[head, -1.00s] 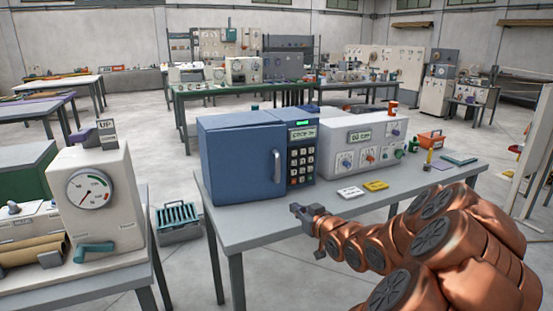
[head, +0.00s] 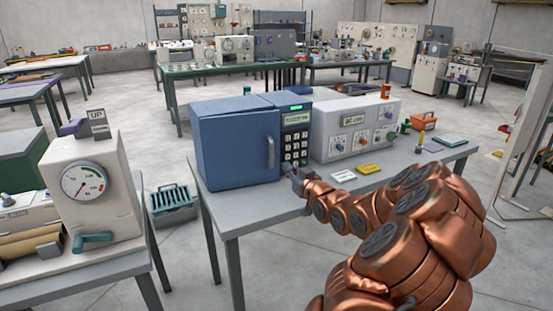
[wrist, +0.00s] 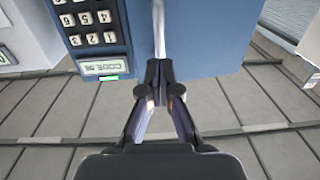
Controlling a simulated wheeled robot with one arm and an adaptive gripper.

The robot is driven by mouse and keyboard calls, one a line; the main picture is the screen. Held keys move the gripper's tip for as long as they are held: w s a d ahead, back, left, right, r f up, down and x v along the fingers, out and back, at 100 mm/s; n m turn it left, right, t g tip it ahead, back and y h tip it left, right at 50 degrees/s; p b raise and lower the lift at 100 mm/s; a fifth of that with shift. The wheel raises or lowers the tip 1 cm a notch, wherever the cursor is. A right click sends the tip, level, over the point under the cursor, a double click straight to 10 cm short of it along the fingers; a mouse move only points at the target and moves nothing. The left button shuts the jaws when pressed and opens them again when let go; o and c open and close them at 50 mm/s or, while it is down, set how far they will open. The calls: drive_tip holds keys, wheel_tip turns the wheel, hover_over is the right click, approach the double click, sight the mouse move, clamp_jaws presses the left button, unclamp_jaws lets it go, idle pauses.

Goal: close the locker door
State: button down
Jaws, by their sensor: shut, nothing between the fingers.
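The blue locker (head: 236,142) stands on the grey table, with an upright silver handle (head: 271,152) near the right edge of its door. The door looks flush or nearly so with the body; I cannot tell whether a small gap remains. My gripper (head: 290,171) is shut and empty, low in front of the locker by the handle and keypad (head: 297,149). In the wrist view, the fingertips (wrist: 160,66) meet just short of the handle (wrist: 160,28), with the blue door (wrist: 205,35) to the right and the keypad (wrist: 90,25) to the left. Contact is unclear.
A white instrument box (head: 352,128) stands to the right of the locker. A yellow card (head: 371,169) and a white card (head: 343,176) lie in front of it. A gauge machine (head: 90,190) stands on a separate table at left. The table's front left is clear.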

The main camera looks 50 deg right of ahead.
sight(273, 156)
drive_tip(key=shift+p+x, duration=0.9)
drive_tip(key=shift+x, duration=2.85)
drive_tip(key=shift+f, duration=0.1)
drive_tip(key=w+d, duration=0.2)
drive_tip(key=w, duration=0.1)
drive_tip(key=shift+d+p, duration=0.3)
drive_tip(key=shift+d, duration=0.1)
drive_tip(key=shift+s, duration=0.1)
